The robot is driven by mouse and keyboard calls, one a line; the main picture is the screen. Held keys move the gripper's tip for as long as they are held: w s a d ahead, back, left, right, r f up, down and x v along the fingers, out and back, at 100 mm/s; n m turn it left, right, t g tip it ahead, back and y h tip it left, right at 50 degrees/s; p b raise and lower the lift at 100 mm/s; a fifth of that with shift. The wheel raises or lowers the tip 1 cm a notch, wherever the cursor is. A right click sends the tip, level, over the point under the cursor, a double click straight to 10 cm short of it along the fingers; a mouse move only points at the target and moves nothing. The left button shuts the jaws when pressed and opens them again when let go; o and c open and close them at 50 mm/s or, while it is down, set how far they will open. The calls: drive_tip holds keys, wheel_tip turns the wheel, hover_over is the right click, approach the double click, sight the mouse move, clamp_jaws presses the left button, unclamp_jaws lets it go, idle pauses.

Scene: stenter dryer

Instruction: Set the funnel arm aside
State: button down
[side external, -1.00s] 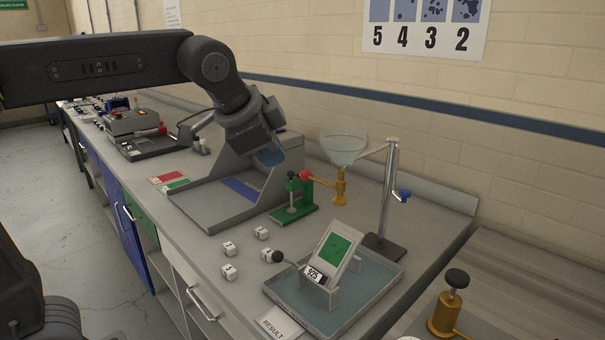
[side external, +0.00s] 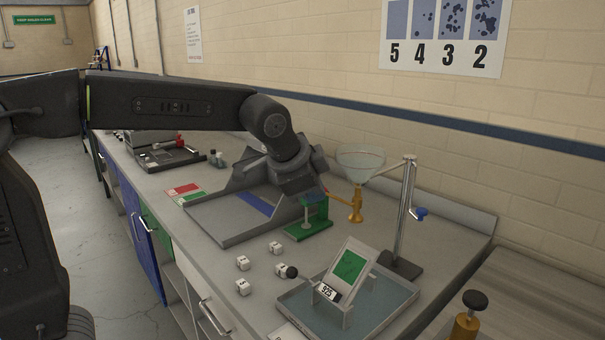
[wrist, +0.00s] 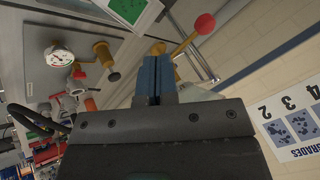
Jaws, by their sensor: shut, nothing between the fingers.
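The glass funnel (side external: 360,163) hangs on an arm from a metal upright (side external: 406,205) at the right of the bench. Below it is a brass valve (side external: 356,207) with a thin lever pointing left. My gripper (side external: 316,198) is shut and empty, just left of the valve, over a green stand (side external: 308,229). In the wrist view its blue fingertips (wrist: 153,75) are together, and a red ball knob (wrist: 205,23) on the lever lies right of them, apart in the picture.
A blue-grey tray (side external: 375,313) with a green sample plate (side external: 349,267) stands in front. Several white cubes (side external: 242,263) lie left of it. The wall runs behind the bench.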

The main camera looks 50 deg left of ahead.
drive_tip(key=w+a, duration=0.1)
drive_tip(key=w+a+f, duration=0.1)
drive_tip(key=w, duration=0.1)
drive_tip(key=w+a+f, duration=0.1)
drive_tip(key=shift+w+f, duration=0.15)
idle(0.4)
